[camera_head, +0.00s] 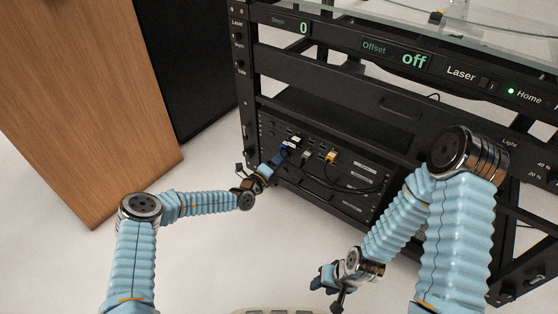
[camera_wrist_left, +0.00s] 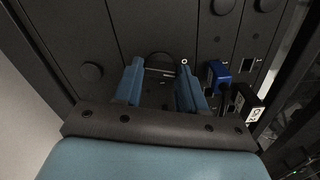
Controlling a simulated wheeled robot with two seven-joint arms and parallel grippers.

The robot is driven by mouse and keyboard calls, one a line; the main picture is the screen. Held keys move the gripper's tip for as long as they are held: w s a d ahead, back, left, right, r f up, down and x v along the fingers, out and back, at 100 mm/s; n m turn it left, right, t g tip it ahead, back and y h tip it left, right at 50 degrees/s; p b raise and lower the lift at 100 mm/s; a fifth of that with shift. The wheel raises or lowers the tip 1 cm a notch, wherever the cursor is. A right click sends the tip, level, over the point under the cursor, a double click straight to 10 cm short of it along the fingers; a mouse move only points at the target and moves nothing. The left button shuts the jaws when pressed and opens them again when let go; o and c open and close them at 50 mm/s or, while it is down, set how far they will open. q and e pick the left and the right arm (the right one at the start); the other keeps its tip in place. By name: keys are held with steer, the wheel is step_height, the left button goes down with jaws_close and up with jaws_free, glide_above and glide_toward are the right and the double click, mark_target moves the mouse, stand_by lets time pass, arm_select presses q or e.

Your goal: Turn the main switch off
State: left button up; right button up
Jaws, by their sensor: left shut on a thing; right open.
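My left gripper (camera_head: 274,162) reaches the left side of the black lower panel on the rack. In the left wrist view its blue fingers (camera_wrist_left: 161,84) stand apart around a dark round-topped part (camera_wrist_left: 161,59) of the panel, and the gripper is shut on it. This part may be the main switch, but its shape and position are hard to tell in the dark. In the head view the gripper covers that spot. My right gripper (camera_head: 329,283) is open and empty, low in front of the rack and well apart from it.
Beside the left fingers are a blue plug (camera_wrist_left: 219,76) and a black plug with a white label (camera_wrist_left: 247,103). A wooden cabinet (camera_head: 90,100) stands left; the floor (camera_head: 215,215) between is clear.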

arm_select(q)
steer(key=shift+n, duration=1.6)
steer(key=o, duration=1.1)
steer(key=shift+c, duration=0.2)
steer(key=p+v, duration=0.2)
steer(key=v, duration=1.1)
steer(key=shift+s+a, duration=0.25)
steer(key=shift+s, duration=0.1)
steer(key=shift+d, duration=0.1)
